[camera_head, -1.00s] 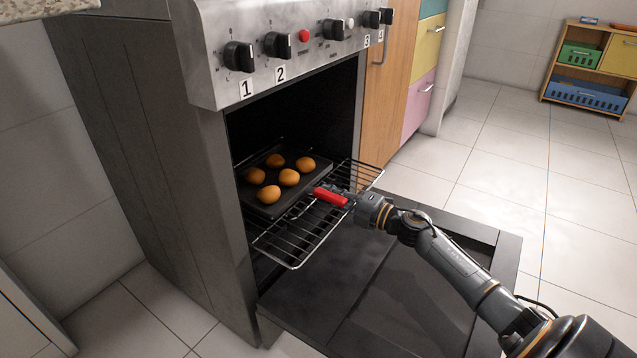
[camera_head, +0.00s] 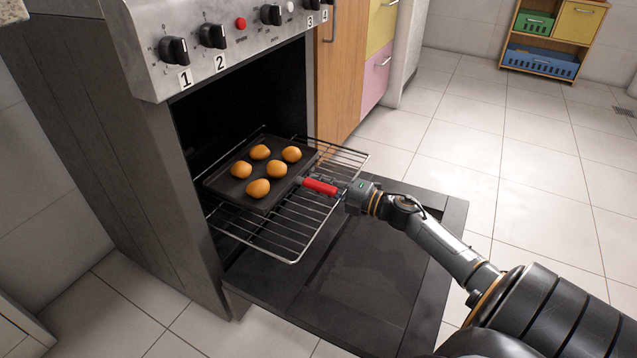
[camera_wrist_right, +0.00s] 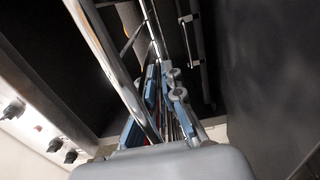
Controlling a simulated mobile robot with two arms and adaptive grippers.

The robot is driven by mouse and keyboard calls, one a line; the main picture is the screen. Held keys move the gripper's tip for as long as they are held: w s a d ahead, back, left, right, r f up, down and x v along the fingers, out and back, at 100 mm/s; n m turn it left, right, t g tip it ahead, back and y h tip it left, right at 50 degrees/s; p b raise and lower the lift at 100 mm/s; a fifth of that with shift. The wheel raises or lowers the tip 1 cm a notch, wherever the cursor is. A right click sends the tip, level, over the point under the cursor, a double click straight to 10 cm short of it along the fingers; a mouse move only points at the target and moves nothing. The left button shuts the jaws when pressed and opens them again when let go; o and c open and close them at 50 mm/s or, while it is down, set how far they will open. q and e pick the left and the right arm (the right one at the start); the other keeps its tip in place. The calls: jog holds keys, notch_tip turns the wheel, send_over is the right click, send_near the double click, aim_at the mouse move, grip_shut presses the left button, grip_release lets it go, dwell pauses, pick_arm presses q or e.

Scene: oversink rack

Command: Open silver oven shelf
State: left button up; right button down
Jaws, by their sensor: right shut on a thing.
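The silver oven shelf (camera_head: 292,258) is a wire rack extending from the open oven cavity, above the lowered door. A dark baking tray (camera_head: 222,188) with several golden-brown buns (camera_head: 277,169) rests on it. My right gripper (camera_head: 305,181) is shut on the shelf at its outer side, beside the tray; a red part shows at its fingers. In the wrist view, the gripper's fingers (camera_wrist_right: 165,85) are close together around thin metal bars, and the exact contact is partly hidden. My left gripper is not in view.
The lowered oven door (camera_head: 385,270) lies beneath the shelf and my right arm. Control knobs (camera_head: 212,36) line the panel above the cavity. A wooden cabinet (camera_head: 340,75) stands beside the oven. The tiled floor (camera_head: 530,170) at right is clear.

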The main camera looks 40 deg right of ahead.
jog(key=c, duration=1.5)
grip_release()
jog(key=shift+s, duration=0.1)
jog(key=v, duration=1.1)
jog(key=shift+s+d, duration=0.2)
jog(key=shift+s, duration=0.15)
jog(key=shift+s+f, duration=0.1)
jog(key=shift+f, duration=0.05)
